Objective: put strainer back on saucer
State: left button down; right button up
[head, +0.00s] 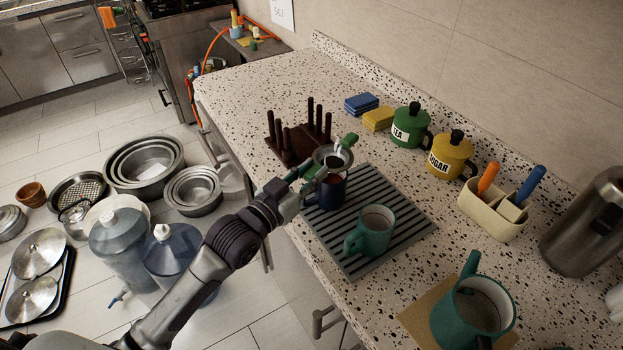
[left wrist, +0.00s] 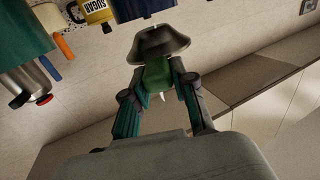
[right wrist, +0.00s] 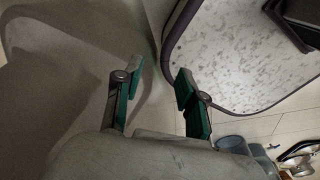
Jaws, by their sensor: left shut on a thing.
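The strainer (head: 333,157) is a small grey metal bowl with green parts. My left gripper (head: 308,176) is shut on it and holds it over the dark blue mug (head: 327,194). In the left wrist view, the strainer (left wrist: 160,42) shows as a dark bowl with its green grip between the fingertips (left wrist: 157,74). I cannot tell if it touches the mug's rim. I cannot make out a saucer in any view. My right gripper (right wrist: 155,88) is open and empty in the right wrist view, out of the head view.
A teal mug (head: 370,230) stands with the blue mug on the striped mat (head: 408,222). A dark peg rack (head: 290,150) stands behind. Tea (head: 408,128) and sugar (head: 450,157) pots line the back.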

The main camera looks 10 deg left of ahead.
pick_arm(q)
jog(key=shift+f+p, duration=0.4)
jog(key=shift+f, duration=0.8)
jog(key=shift+f, duration=0.15)
jog(key=c, duration=0.9)
grip_release()
jog(key=shift+c, duration=0.2)
jog(key=b+v, duration=0.4)
jog(key=v, duration=0.9)
jog(key=shift+s, duration=0.5)
